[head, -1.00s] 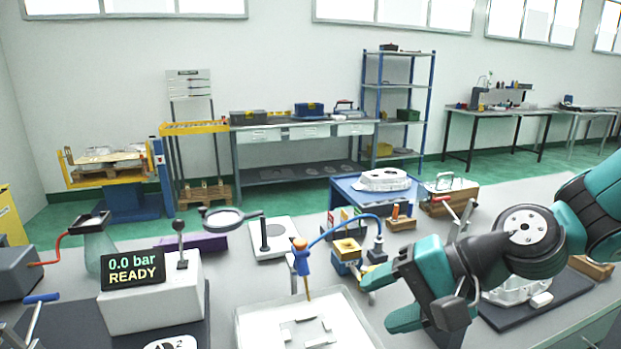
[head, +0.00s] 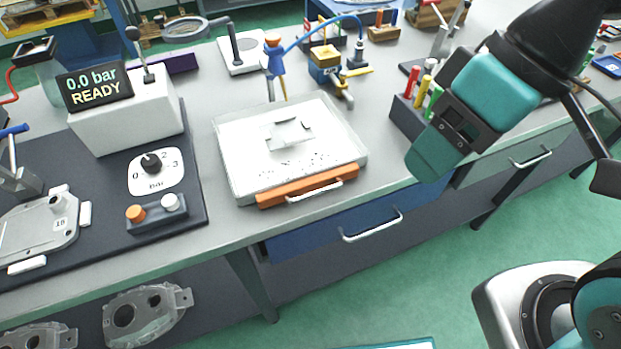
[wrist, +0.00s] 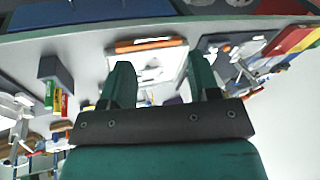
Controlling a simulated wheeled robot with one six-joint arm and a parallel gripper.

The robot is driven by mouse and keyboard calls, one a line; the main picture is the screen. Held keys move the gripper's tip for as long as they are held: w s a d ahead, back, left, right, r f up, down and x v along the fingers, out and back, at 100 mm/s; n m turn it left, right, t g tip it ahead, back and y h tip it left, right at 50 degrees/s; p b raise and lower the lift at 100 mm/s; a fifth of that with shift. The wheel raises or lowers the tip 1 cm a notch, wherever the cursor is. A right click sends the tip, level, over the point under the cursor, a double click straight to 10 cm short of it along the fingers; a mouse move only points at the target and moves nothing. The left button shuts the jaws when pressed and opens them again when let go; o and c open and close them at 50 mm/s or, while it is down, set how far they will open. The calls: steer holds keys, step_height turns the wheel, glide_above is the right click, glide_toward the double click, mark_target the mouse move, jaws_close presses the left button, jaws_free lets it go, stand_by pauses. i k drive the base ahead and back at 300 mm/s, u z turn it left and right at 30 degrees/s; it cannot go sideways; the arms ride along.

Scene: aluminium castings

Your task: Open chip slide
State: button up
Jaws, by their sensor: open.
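The chip slide shows as an orange front bar (head: 308,187) with a pale handle (head: 314,191), set in the near edge of a white tray (head: 232,160). Its front lies flush along the tray, so it looks closed. Small dark chips lie on the tray floor. In the wrist view the orange bar (wrist: 148,44) appears upside down beyond the fingers. My gripper (head: 432,158) is to the right of the tray, above the bench's front edge, apart from the handle. In the wrist view its two teal fingers (wrist: 162,85) are spread with nothing between them.
A blue drawer (head: 350,226) with its own handle sits under the bench below the tray. A dark rack (head: 408,116) of coloured pieces stands to the right. The pressure box (head: 130,122) and control panel (head: 155,172) are left. A blue-orange tool (head: 275,62) stands behind.

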mark_target(300, 191)
steer(key=z, duration=1.1)
steer(key=k, duration=0.95)
steer(key=u, duration=1.1)
steer(key=i, duration=0.5)
